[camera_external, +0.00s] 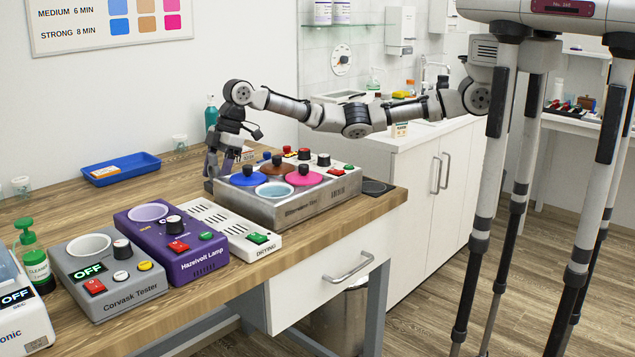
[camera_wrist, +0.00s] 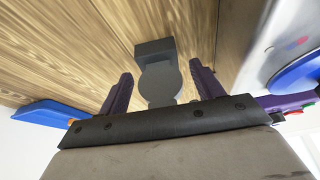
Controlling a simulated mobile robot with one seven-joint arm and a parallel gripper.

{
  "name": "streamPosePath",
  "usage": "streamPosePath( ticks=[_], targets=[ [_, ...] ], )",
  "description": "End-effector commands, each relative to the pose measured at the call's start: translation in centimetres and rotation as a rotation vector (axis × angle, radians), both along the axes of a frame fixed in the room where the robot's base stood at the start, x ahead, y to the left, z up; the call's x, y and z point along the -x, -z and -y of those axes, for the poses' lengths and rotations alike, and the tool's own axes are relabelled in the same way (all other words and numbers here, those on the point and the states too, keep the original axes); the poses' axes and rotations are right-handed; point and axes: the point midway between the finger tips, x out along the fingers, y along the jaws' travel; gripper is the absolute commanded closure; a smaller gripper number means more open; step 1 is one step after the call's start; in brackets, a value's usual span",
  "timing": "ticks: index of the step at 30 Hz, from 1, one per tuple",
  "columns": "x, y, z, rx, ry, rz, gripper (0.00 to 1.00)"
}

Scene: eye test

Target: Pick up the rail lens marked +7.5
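In the wrist view a grey thing with a round, disc-like part and a darker square block (camera_wrist: 155,48) lies between my fingers. It may be the rail lens; no marking such as +7.5 can be read on it. My gripper (camera_wrist: 161,70) has its two dark purple fingers apart, one on each side of the disc, with gaps showing on both sides. In the external view my gripper (camera_external: 219,172) points down at the wooden table, just behind the left end of the steel bath. The lens cannot be made out there.
The steel bath (camera_external: 315,203) with coloured lids stands close in front of my gripper. A blue tray (camera_external: 122,163) lies to the left. The white drying unit (camera_external: 230,227), purple lamp box (camera_external: 180,247) and grey tester (camera_external: 112,284) line the front edge. Bare wood (camera_external: 60,213) lies at left.

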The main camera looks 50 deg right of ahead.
Motion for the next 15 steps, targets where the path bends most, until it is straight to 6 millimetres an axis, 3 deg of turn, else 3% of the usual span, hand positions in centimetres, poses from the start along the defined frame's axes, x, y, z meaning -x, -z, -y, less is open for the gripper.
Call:
streamPosePath(
  ticks=[1, 10, 15],
  targets=[
    [0.00, -0.03, 0.00, 0.000, 0.000, 0.000, 0.41],
    [0.00, -0.06, 0.00, 0.000, 0.000, 0.000, 0.80],
    [0.00, -0.12, 0.00, -0.001, 0.000, 0.000, 0.81]
  ],
)
